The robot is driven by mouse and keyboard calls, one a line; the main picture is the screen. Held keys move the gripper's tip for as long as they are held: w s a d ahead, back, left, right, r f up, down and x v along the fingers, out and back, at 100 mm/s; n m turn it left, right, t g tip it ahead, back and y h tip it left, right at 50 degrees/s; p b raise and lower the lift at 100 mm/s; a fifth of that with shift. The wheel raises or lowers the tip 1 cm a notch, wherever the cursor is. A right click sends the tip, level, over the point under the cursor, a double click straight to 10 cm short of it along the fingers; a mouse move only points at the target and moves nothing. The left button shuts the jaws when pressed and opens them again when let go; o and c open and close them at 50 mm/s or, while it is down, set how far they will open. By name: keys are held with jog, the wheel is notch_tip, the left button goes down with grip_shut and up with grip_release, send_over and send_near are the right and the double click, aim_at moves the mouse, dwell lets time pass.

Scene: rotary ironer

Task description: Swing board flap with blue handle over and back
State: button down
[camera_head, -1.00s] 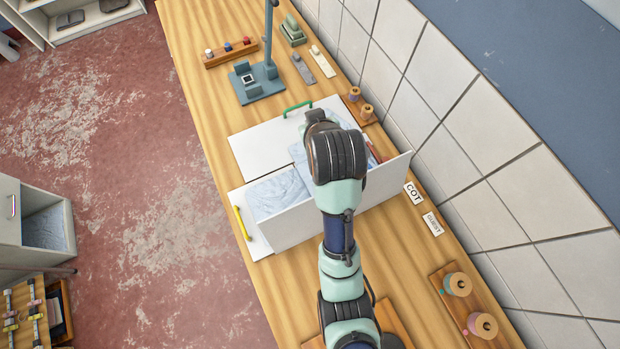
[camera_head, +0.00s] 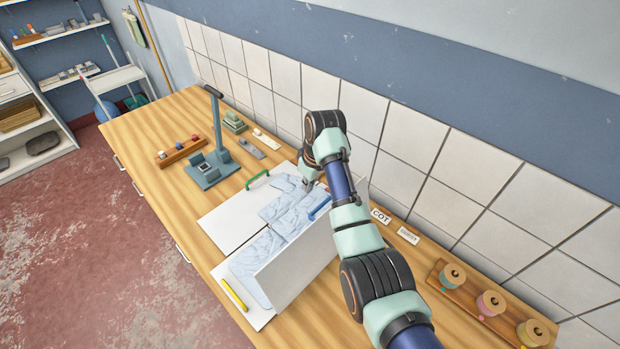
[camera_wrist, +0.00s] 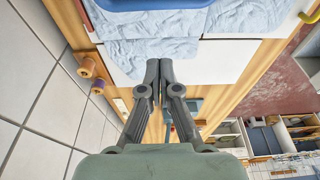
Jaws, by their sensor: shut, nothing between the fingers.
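A white folding board with light-blue cloth (camera_head: 285,212) on it lies on the wooden bench. One white flap (camera_head: 295,265) stands upright across it, its pale face toward the camera. The blue handle (camera_head: 319,208) shows just beyond that flap's top edge, close to my arm; a blue bar (camera_wrist: 155,4) also shows at the top of the wrist view. My gripper (camera_head: 308,184) is over the cloth beyond the blue handle, apart from it. In the wrist view my gripper (camera_wrist: 159,62) has its fingers together and empty. My arm hides the wall-side end of the board.
A green handle (camera_head: 257,178) and a yellow handle (camera_head: 234,294) sit on other flaps. A grey stand (camera_head: 217,140) rises beyond the board. Spools (camera_head: 490,303) stand at right, and the tiled wall (camera_head: 440,160) runs close behind.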

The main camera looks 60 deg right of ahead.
jog(key=shift+s+a+f+p, duration=0.3)
jog(key=shift+s+f+p, duration=0.4)
jog(key=shift+f, duration=0.25)
jog(key=shift+s+a+f+p, duration=0.25)
jog(key=shift+s+f+p, duration=0.25)
jog(key=shift+s+f, duration=0.35)
jog(key=shift+d, duration=0.1)
